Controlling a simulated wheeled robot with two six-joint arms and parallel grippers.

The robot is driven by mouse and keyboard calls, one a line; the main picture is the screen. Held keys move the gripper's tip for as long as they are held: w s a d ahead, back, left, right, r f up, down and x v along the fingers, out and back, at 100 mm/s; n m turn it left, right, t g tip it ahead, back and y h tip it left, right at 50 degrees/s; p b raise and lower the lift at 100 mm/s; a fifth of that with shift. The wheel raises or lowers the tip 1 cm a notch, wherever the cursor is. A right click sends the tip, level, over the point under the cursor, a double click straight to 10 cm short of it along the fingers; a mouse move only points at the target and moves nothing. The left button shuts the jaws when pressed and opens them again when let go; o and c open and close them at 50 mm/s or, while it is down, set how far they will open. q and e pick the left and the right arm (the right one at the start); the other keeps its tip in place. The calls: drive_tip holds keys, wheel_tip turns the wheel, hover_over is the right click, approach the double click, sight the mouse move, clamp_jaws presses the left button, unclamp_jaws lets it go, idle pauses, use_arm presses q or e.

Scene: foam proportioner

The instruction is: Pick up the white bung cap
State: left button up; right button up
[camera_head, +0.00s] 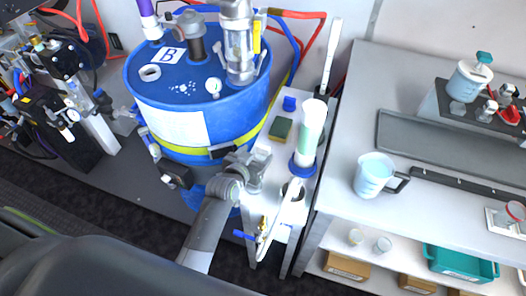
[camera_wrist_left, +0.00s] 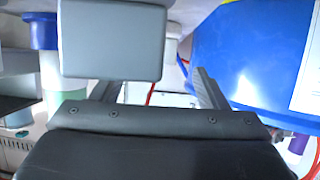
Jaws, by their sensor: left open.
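A white round piece with a darker centre (camera_head: 150,72), which looks like the bung cap, sits on top of the blue drum (camera_head: 200,112). I cannot tell whether it is a cap or an open bung ring. My left gripper (camera_head: 250,166) is in front of the drum, below its top and beside the narrow white stand (camera_head: 282,165). It is apart from the white piece. In the left wrist view the fingers (camera_wrist_left: 160,92) are spread with nothing visibly held. The drum's blue side (camera_wrist_left: 235,50) is at the right there. My right gripper is out of view.
A clear pump fitting (camera_head: 239,50), a grey fitting (camera_head: 196,48) and a purple-topped tube (camera_head: 149,20) rise from the drum. A tall white-green cylinder (camera_head: 310,130) stands on the white stand. A grey block (camera_wrist_left: 112,40) is close in the wrist view. A jug (camera_head: 374,175) sits on the right bench.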

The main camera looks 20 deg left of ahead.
sight(262, 148)
use_arm(q)
drive_tip(key=shift+p+x, duration=0.35)
drive_tip(key=shift+x, duration=1.7)
drive_tip(key=shift+d, duration=0.15)
drive_tip(key=shift+r, duration=0.1)
drive_tip(key=c, duration=1.1)
drive_tip(key=shift+r, duration=0.1)
